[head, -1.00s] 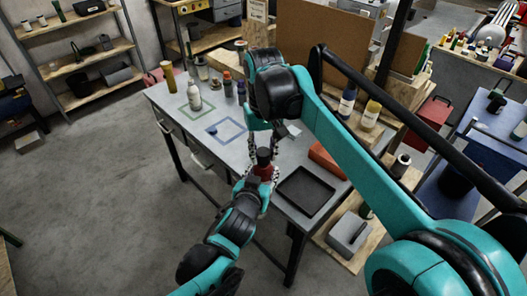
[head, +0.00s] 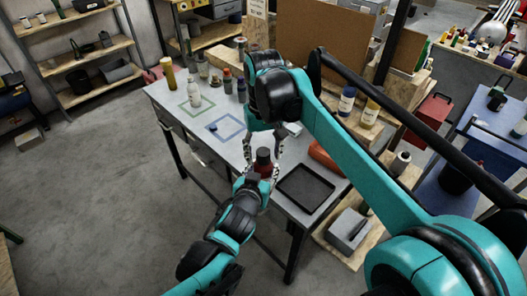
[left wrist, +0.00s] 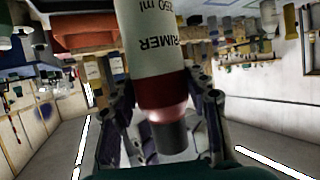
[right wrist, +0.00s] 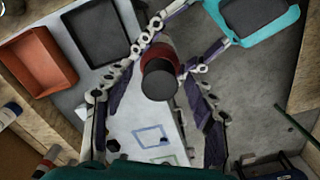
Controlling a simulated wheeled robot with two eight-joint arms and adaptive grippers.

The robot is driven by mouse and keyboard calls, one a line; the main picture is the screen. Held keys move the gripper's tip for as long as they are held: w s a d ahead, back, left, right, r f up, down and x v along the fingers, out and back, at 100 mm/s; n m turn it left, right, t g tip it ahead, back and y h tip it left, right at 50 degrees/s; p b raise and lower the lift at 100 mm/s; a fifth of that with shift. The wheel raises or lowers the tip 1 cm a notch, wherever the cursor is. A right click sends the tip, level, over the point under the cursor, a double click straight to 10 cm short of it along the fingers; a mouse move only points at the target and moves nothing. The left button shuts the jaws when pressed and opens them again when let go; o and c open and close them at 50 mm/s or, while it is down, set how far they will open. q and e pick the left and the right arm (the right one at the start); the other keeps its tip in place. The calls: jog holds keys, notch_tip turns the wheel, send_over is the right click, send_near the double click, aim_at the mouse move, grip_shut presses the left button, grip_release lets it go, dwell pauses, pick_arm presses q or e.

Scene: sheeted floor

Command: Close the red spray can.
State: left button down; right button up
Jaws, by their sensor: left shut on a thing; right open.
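My left gripper (left wrist: 165,120) is shut on the red spray can (left wrist: 163,45). The can has a white label reading "PRIMER", a red band and a dark grey cap (left wrist: 170,138) at its top end; a pinkish band shows between them. In the head view the can (head: 265,171) is held upright by the table's near edge, with the dark cap (head: 263,155) on top. My right gripper (head: 263,146) is open above it. In the right wrist view its fingers (right wrist: 172,52) are spread either side of the cap (right wrist: 160,82). I cannot tell whether the cap is fully seated.
A black tray (head: 304,190) and an orange-red bin (head: 325,157) are right of the can on the grey table (head: 190,130). A white bottle (head: 194,96) and several other containers stand at the back left. Blue and green outlined squares mark the tabletop.

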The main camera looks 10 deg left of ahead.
notch_tip(320, 180, up, 12)
dwell(0.6)
dwell(0.4)
jog(key=s+d+f+m+t, duration=0.1)
jog(key=s+d+f+t, duration=0.15)
jog(key=d, duration=0.45)
jog(key=s+d+f+m+t, duration=0.1)
jog(key=d+f, duration=0.3)
jog(key=d, duration=0.3)
jog(key=s+d+f+m+t, duration=0.2)
jog(key=s+d+f+t, duration=0.1)
jog(key=s+d+f, duration=0.7)
notch_tip(320, 180, down, 5)
jog(key=shift+s+d+r+m+t, duration=0.15)
jog(key=shift+d+m+t, duration=0.25)
jog(key=shift+d, duration=0.4)
